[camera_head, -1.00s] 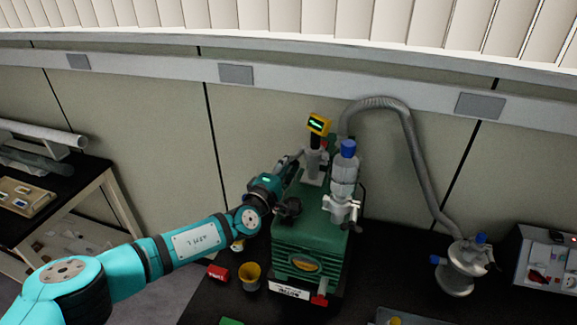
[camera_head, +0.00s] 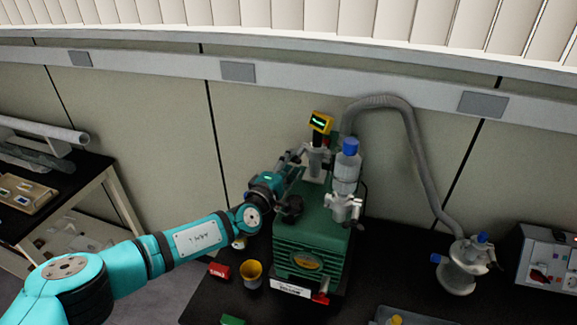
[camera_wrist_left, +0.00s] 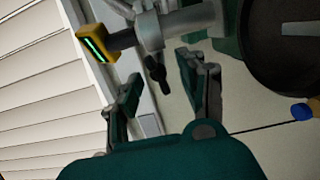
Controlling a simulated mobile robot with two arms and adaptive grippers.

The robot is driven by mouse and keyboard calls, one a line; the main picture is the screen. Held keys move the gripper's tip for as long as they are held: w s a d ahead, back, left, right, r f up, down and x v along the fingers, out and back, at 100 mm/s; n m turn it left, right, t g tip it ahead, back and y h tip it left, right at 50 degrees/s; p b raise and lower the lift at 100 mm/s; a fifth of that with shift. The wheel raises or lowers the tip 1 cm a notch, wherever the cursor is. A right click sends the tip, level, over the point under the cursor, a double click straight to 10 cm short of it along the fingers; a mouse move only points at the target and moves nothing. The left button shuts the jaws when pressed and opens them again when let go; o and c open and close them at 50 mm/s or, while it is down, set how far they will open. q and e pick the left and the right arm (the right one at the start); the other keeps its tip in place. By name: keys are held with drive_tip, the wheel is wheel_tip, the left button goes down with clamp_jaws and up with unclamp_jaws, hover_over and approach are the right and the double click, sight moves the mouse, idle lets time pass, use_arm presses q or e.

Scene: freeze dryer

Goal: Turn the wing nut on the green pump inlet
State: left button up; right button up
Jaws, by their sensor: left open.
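The green pump (camera_head: 312,235) stands on the black bench. Its grey metal inlet fitting (camera_head: 316,163), with a yellow gauge (camera_head: 320,122) on top, rises at the back. In the left wrist view, a small dark wing nut (camera_wrist_left: 156,73) sticks out from the grey fitting (camera_wrist_left: 152,32); the yellow gauge (camera_wrist_left: 92,42) is to its left. My left gripper (camera_head: 298,160) is beside the fitting. Its open fingers (camera_wrist_left: 158,86) are on either side of the wing nut, with gaps visible. In the head view I cannot make out the wing nut. My right gripper is not in view.
A grey hose (camera_head: 412,150) arches to a metal trap (camera_head: 460,268).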

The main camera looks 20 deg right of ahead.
use_arm(q)
drive_tip(key=v, duration=1.2)
